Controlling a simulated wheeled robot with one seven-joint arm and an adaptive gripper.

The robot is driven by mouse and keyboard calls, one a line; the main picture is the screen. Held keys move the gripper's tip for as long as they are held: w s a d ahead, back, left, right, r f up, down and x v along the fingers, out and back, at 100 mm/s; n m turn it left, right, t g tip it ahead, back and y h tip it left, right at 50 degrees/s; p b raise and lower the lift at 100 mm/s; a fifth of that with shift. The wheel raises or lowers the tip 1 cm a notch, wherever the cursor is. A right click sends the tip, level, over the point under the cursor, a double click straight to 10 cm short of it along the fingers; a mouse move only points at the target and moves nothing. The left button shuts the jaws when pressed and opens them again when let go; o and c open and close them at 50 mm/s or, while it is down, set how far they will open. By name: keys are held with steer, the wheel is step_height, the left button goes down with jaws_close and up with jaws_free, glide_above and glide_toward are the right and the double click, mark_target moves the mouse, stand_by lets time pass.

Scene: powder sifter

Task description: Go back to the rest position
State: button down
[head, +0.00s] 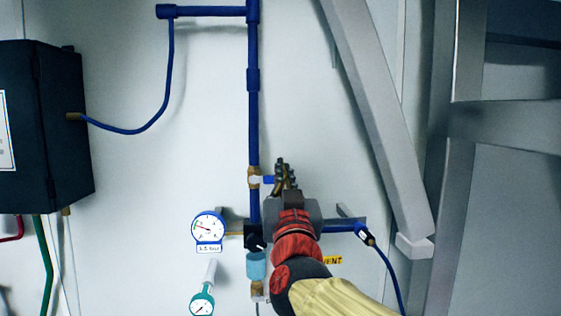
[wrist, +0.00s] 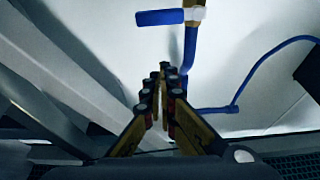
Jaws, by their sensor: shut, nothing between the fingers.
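My gripper (head: 281,168) is in the middle of the head view, at the end of my red and yellow arm. Its fingers point up, close to the blue vertical pipe (head: 253,120) and right of a small brass valve with a blue handle (head: 268,180). In the wrist view my gripper (wrist: 163,70) has its fingers together and holds nothing. There the blue valve handle (wrist: 160,17) shows above the fingertips, apart from them in the picture. My arm hides part of the pipework behind it.
A dark box (head: 45,125) hangs on the wall at left. A white gauge (head: 208,228) and a teal gauge (head: 203,303) sit left of my arm. Grey metal beams (head: 385,120) stand at right. A thin blue hose (head: 395,275) hangs near my arm.

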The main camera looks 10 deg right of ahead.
steer(key=s+a+f+n+g+y, duration=0.1)
steer(key=a+f+g+y, duration=0.25)
steer(key=f, duration=0.35)
steer(key=s+a+f+n+g+y, duration=0.2)
steer(key=a+f, duration=0.3)
steer(key=f, duration=0.2)
steer(key=s+f+g, duration=0.4)
steer(key=s+f, duration=0.1)
steer(key=f, duration=0.5)
steer(key=s+d+f+g+h, duration=0.2)
steer(key=s+d+f+g, duration=0.4)
steer(key=s+f, duration=0.55)
steer(key=s+d+f+m+h, duration=0.1)
steer(key=s+d+f, duration=0.1)
steer(key=s+d, duration=0.3)
steer(key=s+d+f+m+h, duration=0.1)
steer(key=s+d+f, duration=0.1)
steer(key=s+d, duration=0.3)
steer(key=d, duration=0.3)
steer(key=shift+s+d+f+g+h, duration=0.15)
steer(key=shift+d+f+g+h, duration=0.1)
steer(key=shift+f+g+h, duration=0.1)
steer(key=c, duration=2.6)
jaws_free()
